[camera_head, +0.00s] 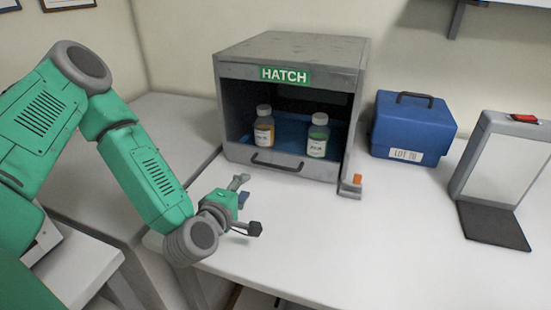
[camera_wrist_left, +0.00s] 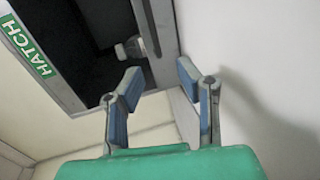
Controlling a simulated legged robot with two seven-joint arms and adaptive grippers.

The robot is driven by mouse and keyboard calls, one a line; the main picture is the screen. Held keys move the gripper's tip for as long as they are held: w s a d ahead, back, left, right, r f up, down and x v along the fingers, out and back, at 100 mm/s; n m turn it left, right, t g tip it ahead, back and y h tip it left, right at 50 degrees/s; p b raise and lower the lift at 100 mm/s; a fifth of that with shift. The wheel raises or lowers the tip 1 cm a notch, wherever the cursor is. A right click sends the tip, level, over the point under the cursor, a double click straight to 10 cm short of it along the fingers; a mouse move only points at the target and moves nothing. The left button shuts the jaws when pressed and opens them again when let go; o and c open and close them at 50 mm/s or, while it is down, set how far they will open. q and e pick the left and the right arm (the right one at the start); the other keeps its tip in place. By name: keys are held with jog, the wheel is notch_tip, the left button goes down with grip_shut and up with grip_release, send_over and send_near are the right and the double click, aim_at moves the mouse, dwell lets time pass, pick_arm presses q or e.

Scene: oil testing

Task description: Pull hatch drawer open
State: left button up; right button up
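The grey hatch (camera_head: 290,50) stands on the table with a green HATCH label, which also shows in the left wrist view (camera_wrist_left: 30,47). Its front is open. The drawer front (camera_head: 240,154) forms its lower edge, with a dark bar handle (camera_head: 277,166). A bar that looks like this handle (camera_wrist_left: 148,26) shows ahead of the fingers in the left wrist view. My left gripper (camera_head: 243,190) is low over the table, in front and left of the handle. Its blue-padded fingers (camera_wrist_left: 158,80) are apart with nothing between them. My right gripper is out of view.
A blue case (camera_head: 412,130) and a white panel stand (camera_head: 500,160) are to the right. The front tabletop is clear.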

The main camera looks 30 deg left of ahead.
aim_at(264, 165)
pick_arm(q)
jog(key=shift+w+a+r, duration=0.1)
jog(key=shift+w+r, duration=0.1)
jog(key=shift+w, duration=0.85)
jog(key=x, duration=0.7)
jog(key=p+x, duration=0.1)
jog(key=x, duration=0.3)
jog(key=shift+w+a+f, duration=0.1)
jog(key=shift+a, duration=0.25)
jog(key=shift+w, duration=0.15)
jog(key=shift+w+d, duration=0.1)
jog(key=shift+d, duration=0.3)
jog(key=c, duration=0.6)
grip_shut()
